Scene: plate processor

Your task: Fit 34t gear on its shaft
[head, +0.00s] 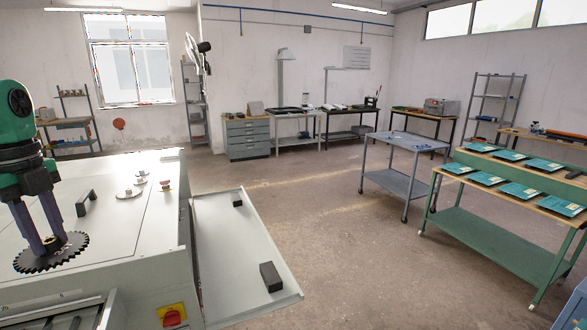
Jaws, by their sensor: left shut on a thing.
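My left gripper (47,240) comes down from the left edge of the head view, its two dark fingers pointing downward. It is shut on a dark toothed gear (70,252), which lies roughly flat under the fingertips. The gear is at the front left of the pale machine top (125,235); I cannot tell whether it touches the surface or hangs above it. A small brownish part shows at the gear's middle, partly hidden by the fingers. I cannot make out the shaft. My right gripper is not in view.
A lowered panel with black blocks (270,277) lies to the right. A grey cart (400,187) and a green bench (490,235) stand beyond open floor.

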